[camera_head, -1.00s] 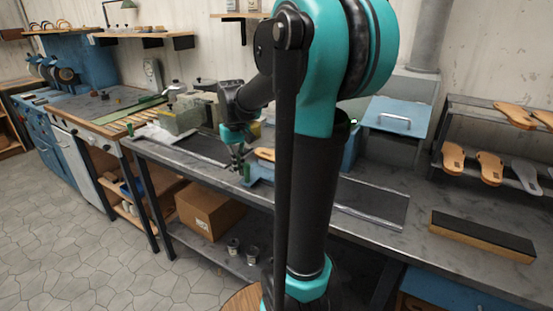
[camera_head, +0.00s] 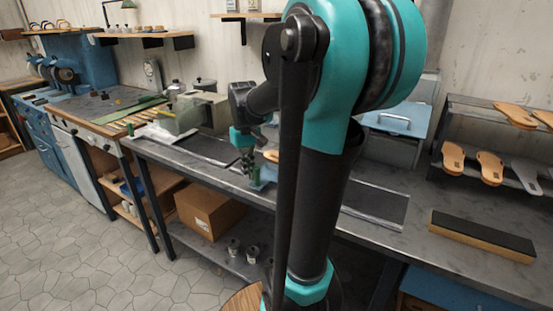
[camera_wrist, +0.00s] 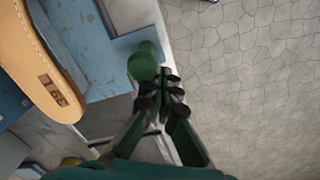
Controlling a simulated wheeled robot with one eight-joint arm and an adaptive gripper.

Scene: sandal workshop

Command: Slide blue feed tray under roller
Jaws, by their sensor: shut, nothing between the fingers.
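The blue feed tray (camera_head: 269,172) lies on the grey bench, with a tan sandal sole (camera_head: 271,155) on it. In the wrist view the tray (camera_wrist: 112,62) shows scuffed blue paint, and the sole (camera_wrist: 42,62) lies to its left. A green round-topped handle (camera_wrist: 143,65) stands at the tray's edge. My gripper (camera_head: 249,168) is shut and empty, just left of the handle in the head view. In the wrist view its fingertips (camera_wrist: 164,88) are close beside the handle; I cannot tell whether they touch. The roller is not seen; my arm hides that part of the bench.
A dark flat strip (camera_head: 376,204) lies on the bench right of my arm. A dark-topped block (camera_head: 482,236) and a rack of soles (camera_head: 490,168) are farther right. A grey-green box machine (camera_head: 190,115) stands left. A cardboard box (camera_head: 210,212) is on the lower shelf.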

